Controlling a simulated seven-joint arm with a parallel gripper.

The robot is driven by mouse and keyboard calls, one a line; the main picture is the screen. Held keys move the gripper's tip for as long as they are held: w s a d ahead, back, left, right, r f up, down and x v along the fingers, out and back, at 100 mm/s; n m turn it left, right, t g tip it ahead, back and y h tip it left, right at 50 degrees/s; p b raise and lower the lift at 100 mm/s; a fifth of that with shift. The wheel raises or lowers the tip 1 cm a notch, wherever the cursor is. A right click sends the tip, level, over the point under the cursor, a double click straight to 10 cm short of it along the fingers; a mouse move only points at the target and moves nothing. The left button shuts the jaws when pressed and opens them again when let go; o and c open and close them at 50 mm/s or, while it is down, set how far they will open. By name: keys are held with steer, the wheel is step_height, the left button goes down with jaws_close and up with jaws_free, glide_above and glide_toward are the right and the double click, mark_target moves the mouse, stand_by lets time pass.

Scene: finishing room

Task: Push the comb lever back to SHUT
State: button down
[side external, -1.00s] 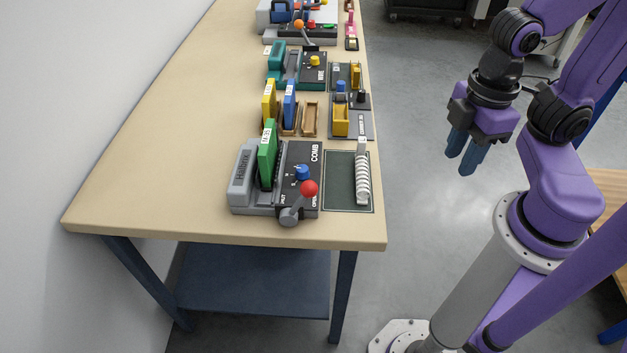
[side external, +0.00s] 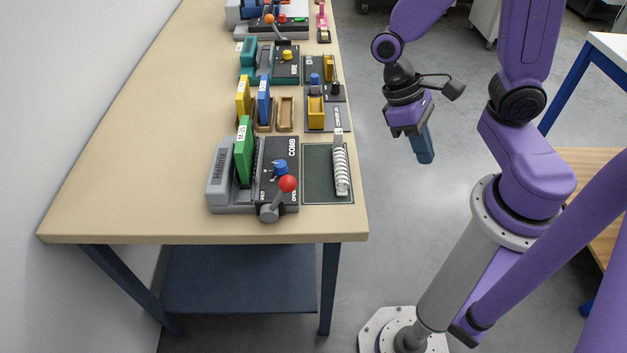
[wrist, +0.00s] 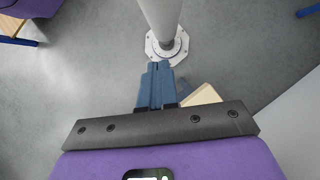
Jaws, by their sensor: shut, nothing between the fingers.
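The comb machine (side external: 222,178) is a grey and black unit at the near end of the bench. Its comb lever (side external: 288,184) has a red ball knob on a grey arm. The lever leans up and right from its pivot at the machine's front corner, toward the OPEN marking. My gripper (side external: 425,158) hangs in the air over the floor, right of the bench and well apart from the lever. Its blue fingers are together and empty. They also show closed in the wrist view (wrist: 157,85); the lever is not visible there.
A green file (side external: 244,150) stands in the machine, beside a blue knob (side external: 281,166). A white comb coil (side external: 341,170) lies on a dark green mat (side external: 317,188) to its right. Other small stations line the bench (side external: 130,170) behind. The bench's left side is clear.

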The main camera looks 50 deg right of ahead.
steer(key=w+a+f+n+t+y, duration=0.2)
steer(key=w+f+n+t+y, duration=0.2)
steer(key=n+y, duration=0.6)
steer(key=w+a+f+n+t+y, duration=0.1)
steer(key=w+f+n+t+y, duration=0.2)
steer(key=n+y, duration=0.8)
step_height(320, 180, down, 2)
steer(key=n+t, duration=0.2)
steer(key=n, duration=0.9)
steer(key=shift+w+a+f+n, duration=0.25)
steer(key=shift+w+a+n, duration=0.05)
steer(key=shift+w+a, duration=0.1)
steer(key=shift+a, duration=0.1)
glide_toward(278, 199)
steer(key=s+r, duration=0.1)
steer(key=s+a+r, duration=0.1)
steer(key=s, duration=0.1)
steer(key=s+r, duration=0.1)
steer(key=s, duration=0.1)
steer(key=shift+s+a+r, duration=0.15)
steer(key=shift+a+r, duration=0.1)
steer(key=shift+a, duration=0.15)
steer(key=shift+w+a+r, duration=0.2)
steer(key=shift+w+a, duration=0.3)
steer(key=shift+w, duration=0.3)
steer(key=shift+w+a+r, duration=0.25)
steer(key=shift+w+a, duration=0.2)
steer(key=shift+w, duration=0.4)
